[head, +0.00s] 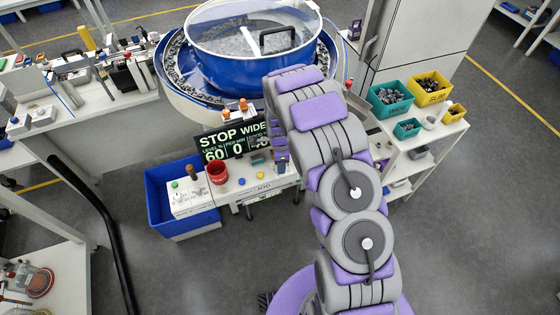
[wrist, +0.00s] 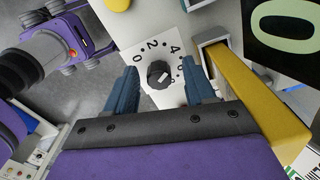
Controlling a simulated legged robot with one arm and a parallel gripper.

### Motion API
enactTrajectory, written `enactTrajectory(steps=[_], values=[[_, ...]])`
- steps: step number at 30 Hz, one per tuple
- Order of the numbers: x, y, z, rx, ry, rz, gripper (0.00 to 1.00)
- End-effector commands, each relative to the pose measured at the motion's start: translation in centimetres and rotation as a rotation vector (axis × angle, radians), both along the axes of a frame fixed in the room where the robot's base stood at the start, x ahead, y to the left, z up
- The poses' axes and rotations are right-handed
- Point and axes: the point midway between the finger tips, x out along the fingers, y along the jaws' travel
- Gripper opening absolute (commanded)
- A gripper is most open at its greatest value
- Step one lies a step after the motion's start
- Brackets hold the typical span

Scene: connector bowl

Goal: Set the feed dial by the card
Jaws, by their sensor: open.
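The feed dial (wrist: 158,74) is a dark round knob with a pale mark, on a white plate (wrist: 143,50) printed with numbers including 2 and 4. I cannot tell for sure which number the mark points at. My gripper (wrist: 162,68) is open, its two blue-grey fingers on either side of the dial with gaps between; contact is not visible. In the head view my gripper (head: 262,156) is over the right part of the white control box (head: 252,190), and the arm hides the dial. I cannot make out a setting card clearly.
A dark display (head: 233,142) reads STOP, WIDE and 60, 0, with the last number partly covered. A red cup-like part (head: 217,172) and several buttons sit on the box. A yellow bar (wrist: 248,88) is close right of my gripper. The blue bowl feeder (head: 225,62) stands behind.

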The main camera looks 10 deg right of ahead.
Motion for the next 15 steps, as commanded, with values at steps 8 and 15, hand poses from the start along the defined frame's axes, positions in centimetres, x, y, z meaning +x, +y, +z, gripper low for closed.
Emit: enactTrajectory(steps=[8,15], values=[[0.0,0.0,0.7,0.0,-0.001,0.0,0.54],[0.1,0.0,4.8,-0.001,-0.003,0.001,0.54]])
